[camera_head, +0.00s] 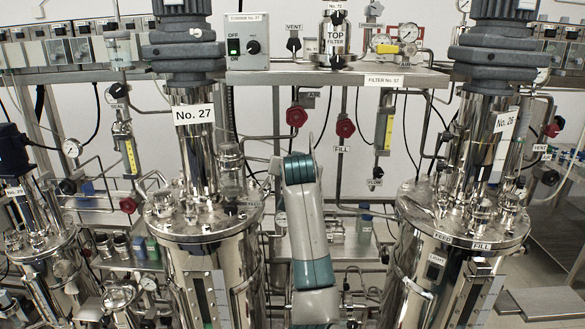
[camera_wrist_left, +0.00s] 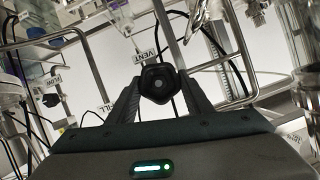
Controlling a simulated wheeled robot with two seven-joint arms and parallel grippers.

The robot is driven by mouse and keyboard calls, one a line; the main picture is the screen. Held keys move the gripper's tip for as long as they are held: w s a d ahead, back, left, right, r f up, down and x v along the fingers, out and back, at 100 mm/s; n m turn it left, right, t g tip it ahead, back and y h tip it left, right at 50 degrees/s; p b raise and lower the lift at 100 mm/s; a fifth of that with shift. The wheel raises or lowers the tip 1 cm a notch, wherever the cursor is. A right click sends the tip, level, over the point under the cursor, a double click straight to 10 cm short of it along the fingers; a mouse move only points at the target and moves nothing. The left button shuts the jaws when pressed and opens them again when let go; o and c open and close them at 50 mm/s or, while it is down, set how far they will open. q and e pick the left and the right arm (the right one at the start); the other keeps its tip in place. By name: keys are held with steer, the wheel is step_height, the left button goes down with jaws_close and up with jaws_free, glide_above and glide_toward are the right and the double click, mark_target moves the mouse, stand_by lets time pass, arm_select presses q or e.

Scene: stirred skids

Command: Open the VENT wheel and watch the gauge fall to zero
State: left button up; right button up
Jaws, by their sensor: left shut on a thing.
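In the left wrist view my left gripper (camera_wrist_left: 160,88) is shut on a black knobbed wheel (camera_wrist_left: 157,76), one finger on each side of it. A white VENT tag (camera_wrist_left: 145,55), seen upside down, is just beyond the wheel. In the head view my left arm stands upright in the middle, and its gripper and the held wheel are hidden behind it. A gauge (camera_head: 408,32) is at the top right and another (camera_head: 71,148) at the left; their readings are too small to tell. Another VENT tag (camera_head: 293,27) sits above a black knob (camera_head: 293,44). My right gripper is out of view.
Steel vessels No. 27 (camera_head: 205,250) and No. 26 (camera_head: 440,260) flank my arm. Red wheels (camera_head: 297,115) (camera_head: 345,128) are on the pipes above and beside it. Pipes and black cables crowd the space. In the wrist view, pipes (camera_wrist_left: 240,50) run close to the fingers.

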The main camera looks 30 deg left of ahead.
arm_select(q)
steer(key=shift+f, duration=0.25)
steer(key=o, duration=1)
steer(key=shift+r, duration=0.1)
steer(key=shift+s+d+r, duration=0.1)
steer(key=shift+b+v, duration=2.85)
steer(key=shift+v, duration=5.7)
